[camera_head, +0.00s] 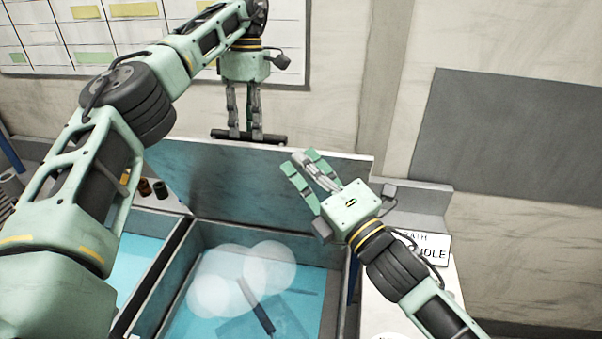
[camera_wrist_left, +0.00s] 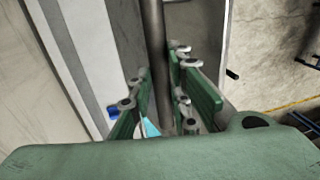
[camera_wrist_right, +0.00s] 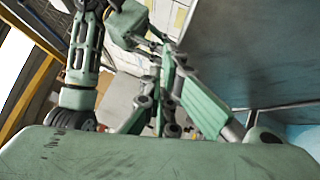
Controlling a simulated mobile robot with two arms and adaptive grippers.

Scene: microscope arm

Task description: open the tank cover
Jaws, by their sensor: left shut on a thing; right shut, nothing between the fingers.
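The tank cover (camera_head: 270,185) is a flat teal-grey panel, standing raised and steeply tilted at the back of the tank (camera_head: 342,262). My left gripper (camera_head: 246,136) points down at the cover's top edge and is shut on the dark bar-shaped handle (camera_head: 218,134). In the left wrist view a grey bar (camera_wrist_left: 157,60) runs between the fingers. My right gripper (camera_head: 302,172) is shut and empty, in front of the cover's right part; I cannot tell if it touches the panel. The right wrist view shows its fingers (camera_wrist_right: 163,105) close together.
The tank holds blue liquid, with white vapour puffs (camera_head: 270,268) and a dark rod (camera_head: 258,308). A second blue basin (camera_head: 132,268) lies left. Small jars (camera_head: 160,189) stand beside it. A partly hidden sign (camera_head: 434,252) is on the right counter. A wall chart (camera_head: 110,35) hangs behind.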

